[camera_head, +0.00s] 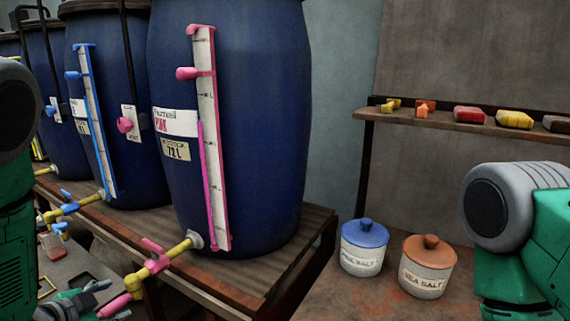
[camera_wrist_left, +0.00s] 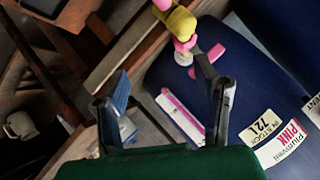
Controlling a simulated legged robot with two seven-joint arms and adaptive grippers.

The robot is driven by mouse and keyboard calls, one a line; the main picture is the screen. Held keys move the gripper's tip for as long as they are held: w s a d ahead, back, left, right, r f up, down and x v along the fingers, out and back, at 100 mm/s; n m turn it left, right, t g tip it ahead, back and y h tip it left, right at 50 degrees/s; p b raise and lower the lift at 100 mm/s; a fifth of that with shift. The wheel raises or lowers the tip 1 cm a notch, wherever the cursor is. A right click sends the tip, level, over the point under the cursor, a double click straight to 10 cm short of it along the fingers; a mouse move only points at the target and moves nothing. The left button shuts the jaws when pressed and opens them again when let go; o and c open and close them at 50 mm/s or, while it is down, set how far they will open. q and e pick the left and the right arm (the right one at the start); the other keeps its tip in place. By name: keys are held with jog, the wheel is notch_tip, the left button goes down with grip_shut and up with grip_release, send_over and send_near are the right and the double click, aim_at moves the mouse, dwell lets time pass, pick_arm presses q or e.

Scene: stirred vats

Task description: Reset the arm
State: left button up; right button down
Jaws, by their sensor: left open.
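My left gripper (camera_head: 112,299) is low at the left of the head view, beside the pink-handled yellow tap (camera_head: 152,264) of the nearest blue vat (camera_head: 265,120). In the left wrist view its two fingers (camera_wrist_left: 162,72) are spread apart with nothing held between them. The tap (camera_wrist_left: 180,24) shows beyond the fingertips there, and the vat's pink gauge (camera_wrist_left: 181,117) shows between the fingers. My right arm's green and grey link is at the right of the head view; its gripper is out of frame.
More blue vats (camera_head: 105,110) stand to the left on a wooden bench (camera_head: 262,278). A blue-lidded jar (camera_head: 363,250) and an orange-lidded sea salt jar (camera_head: 428,268) stand at the right. A wall shelf (camera_head: 450,123) holds small coloured items. A white mug (camera_wrist_left: 20,125) shows in the wrist view.

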pick_arm(q)
jog(key=s+d+f+n+g+y, duration=0.15)
jog(key=s+f+n+g, duration=0.25)
jog(key=s+f, duration=0.6)
jog(key=s+d+f+n+g, duration=0.3)
jog(key=s+f, duration=0.1)
jog(key=s, duration=0.6)
jog(key=s+d+f+n+g, duration=0.2)
jog(key=s+d+f+g, duration=0.1)
jog(key=s, duration=0.8)
jog(key=shift+d+f+n+g, duration=0.2)
jog(key=shift+f+n+g, duration=0.15)
jog(key=shift+f, duration=0.3)
pick_arm(e)
jog(key=shift+a, duration=0.15)
pick_arm(q)
jog(key=shift+s+y, duration=0.1)
jog(key=shift+y, duration=0.15)
pick_arm(e)
jog(key=shift+a+r, duration=0.1)
pick_arm(q)
jog(key=shift+d, duration=0.15)
pick_arm(e)
jog(key=shift+d, duration=0.25)
jog(key=shift+a, duration=0.15)
